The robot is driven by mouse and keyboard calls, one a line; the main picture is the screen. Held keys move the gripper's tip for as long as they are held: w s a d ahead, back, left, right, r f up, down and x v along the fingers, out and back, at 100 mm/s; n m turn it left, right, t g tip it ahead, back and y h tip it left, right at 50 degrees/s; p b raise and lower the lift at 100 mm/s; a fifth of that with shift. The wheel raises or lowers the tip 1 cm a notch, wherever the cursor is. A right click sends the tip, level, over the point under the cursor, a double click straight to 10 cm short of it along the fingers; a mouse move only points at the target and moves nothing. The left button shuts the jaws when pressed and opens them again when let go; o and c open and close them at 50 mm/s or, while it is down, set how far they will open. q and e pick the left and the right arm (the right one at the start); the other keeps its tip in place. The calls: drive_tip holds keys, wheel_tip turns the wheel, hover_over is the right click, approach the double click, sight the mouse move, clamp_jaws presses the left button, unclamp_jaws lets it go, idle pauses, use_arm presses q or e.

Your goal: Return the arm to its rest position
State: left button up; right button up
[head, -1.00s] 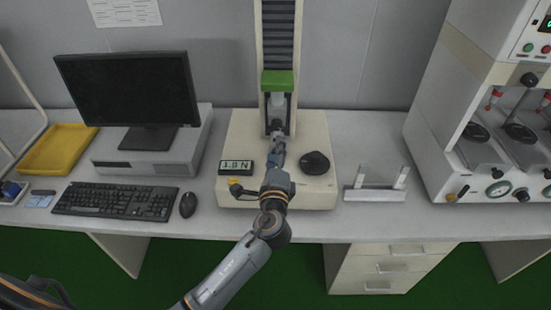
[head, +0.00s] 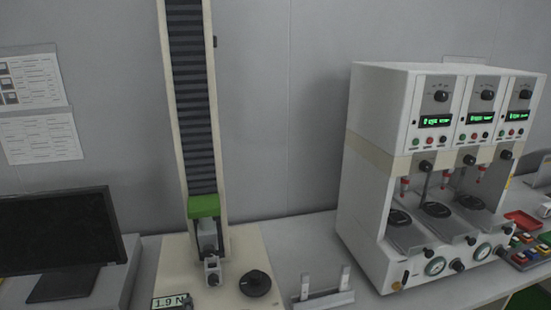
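Neither of my arms nor grippers shows in the head view now. The force test stand (head: 190,110) rises at left of centre, with a green block (head: 203,206) on its column and a small metal fixture (head: 212,268) below it. Its display (head: 170,302) reads 1.9 N. A black knob (head: 255,283) sits on the stand's base. No arm is in front of the fixture.
A white three-station machine (head: 440,170) with green displays stands at right. A metal bracket (head: 324,298) lies between it and the test stand. A monitor (head: 60,235) is at far left. Small coloured pieces (head: 530,250) and a red tray (head: 522,220) are at far right.

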use_arm(q)
drive_tip(key=s+a+f+n+g+h, duration=0.25)
drive_tip(key=s+f+n+g, duration=0.45)
drive_tip(key=s, duration=0.6)
drive_tip(key=s+d+f+n+g+h, duration=0.25)
drive_tip(key=s+n+h, duration=0.2)
drive_tip(key=s, duration=0.95)
wheel_tip(320, 180, down, 27)
drive_tip(key=s+g, duration=0.1)
drive_tip(key=g, duration=0.1)
drive_tip(key=s+a+f+g+y+b, duration=0.1)
drive_tip(key=s+a+f, duration=0.1)
drive_tip(key=s+f, duration=1.4)
drive_tip(key=shift+s+a, duration=0.25)
